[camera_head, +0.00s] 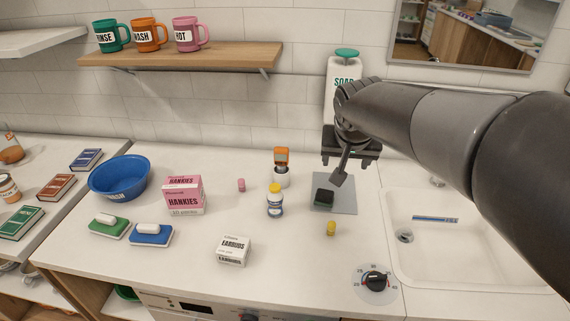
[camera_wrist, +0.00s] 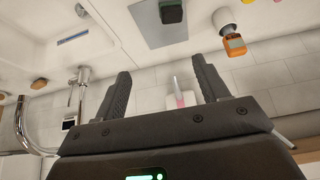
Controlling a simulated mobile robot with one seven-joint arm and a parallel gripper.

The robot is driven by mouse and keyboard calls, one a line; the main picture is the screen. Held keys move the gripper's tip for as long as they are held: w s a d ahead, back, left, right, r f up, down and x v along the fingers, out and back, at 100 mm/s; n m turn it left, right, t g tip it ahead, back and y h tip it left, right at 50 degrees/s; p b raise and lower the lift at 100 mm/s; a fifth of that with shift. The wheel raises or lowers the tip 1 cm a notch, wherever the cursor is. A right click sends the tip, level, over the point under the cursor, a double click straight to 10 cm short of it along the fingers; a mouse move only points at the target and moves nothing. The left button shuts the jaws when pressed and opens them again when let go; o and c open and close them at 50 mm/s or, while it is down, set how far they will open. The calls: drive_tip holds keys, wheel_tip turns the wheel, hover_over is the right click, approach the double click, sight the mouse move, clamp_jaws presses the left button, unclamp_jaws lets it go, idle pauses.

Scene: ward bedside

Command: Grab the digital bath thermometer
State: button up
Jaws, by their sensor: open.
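An orange device with a small display, which looks like the digital bath thermometer (camera_head: 281,155), stands upright in a white cup (camera_head: 282,178) near the back of the counter. In the wrist view the orange device (camera_wrist: 235,45) is at the upper right, outside the fingers, with its display showing. My gripper (camera_head: 343,178) is open and empty, to the right of the device and above the grey mat. In the wrist view the two fingers of my gripper (camera_wrist: 160,72) are spread with nothing held between them. The device's lower part is hidden in the cup.
A dark block (camera_head: 324,198) sits on the grey mat (camera_head: 346,200). A yellow-capped bottle (camera_head: 275,203) stands in front of the cup. A soap bottle (camera_head: 338,72) is behind my arm. The sink (camera_head: 450,260) at right holds a blue strip (camera_head: 435,219).

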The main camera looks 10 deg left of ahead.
drive_tip(key=w+a+f, duration=0.3)
drive_tip(key=w+a, duration=0.5)
approach(282, 159)
drive_tip(key=d, duration=0.1)
drive_tip(key=shift+t, duration=0.3)
drive_tip(key=x, duration=0.6)
drive_tip(key=shift+w+a+f, duration=0.15)
drive_tip(key=shift+w+a, duration=0.15)
drive_tip(key=shift+a+x, duration=0.2)
drive_tip(key=shift+x, duration=1.3)
drive_tip(key=shift+a+x, duration=0.2)
drive_tip(key=shift+x, duration=1.3)
drive_tip(key=c, duration=1.1)
